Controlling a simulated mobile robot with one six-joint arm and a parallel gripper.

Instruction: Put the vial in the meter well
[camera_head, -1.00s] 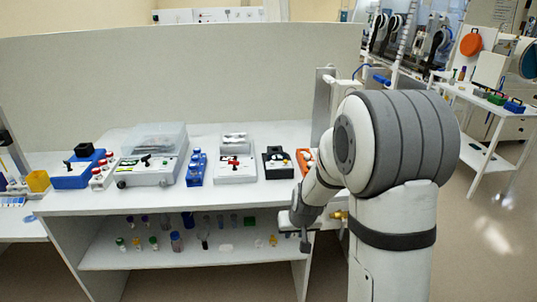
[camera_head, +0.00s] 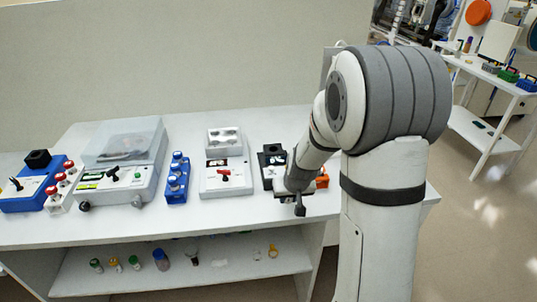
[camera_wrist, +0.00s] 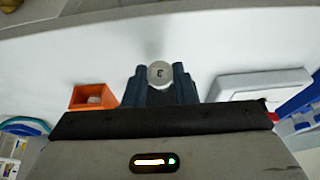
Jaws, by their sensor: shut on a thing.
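My gripper (camera_head: 299,204) hangs over the front part of the white bench top. In the wrist view its dark fingers (camera_wrist: 160,90) are shut on a vial (camera_wrist: 160,73), whose pale round cap carries a dark mark. The vial is not clear in the head view. I cannot tell for sure which device is the meter; a black device (camera_head: 270,172) stands just behind and left of my gripper, partly hidden by my arm. A white device with a red knob (camera_head: 240,183) stands further left.
An orange box (camera_head: 322,181) lies right of my gripper, also in the wrist view (camera_wrist: 82,98). A blue rack (camera_head: 177,180) and a large clear-lidded device (camera_head: 130,150) stand left. The lower shelf (camera_head: 120,277) holds several small items. Bench front is clear.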

